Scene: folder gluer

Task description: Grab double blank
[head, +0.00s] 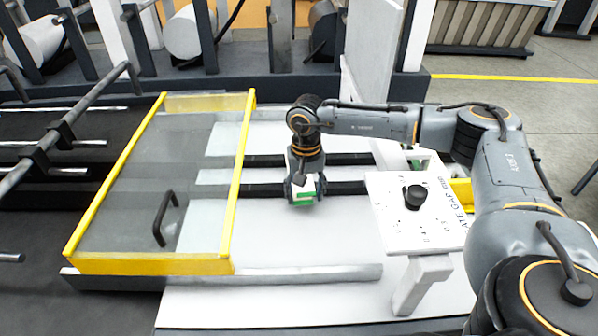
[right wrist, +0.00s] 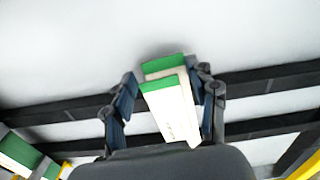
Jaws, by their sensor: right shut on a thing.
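The double blank (right wrist: 170,108) shows in the right wrist view as two white cartons with green ends, overlapping and slightly offset. It sits between the two fingers of my right gripper (right wrist: 166,84), which is shut on it. In the head view my right gripper (head: 303,192) points down over the pale machine bed, and the blank's white and green (head: 304,198) show at its fingertips. I cannot tell how far it is above the bed. My left gripper is out of view.
A yellow-framed clear guard (head: 238,170) with a black handle stands to the left. A white panel with a black knob (head: 415,197) is close on the right. Dark rails (head: 262,160) cross the bed. Another green and white carton (right wrist: 18,152) shows at the right wrist view's lower left.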

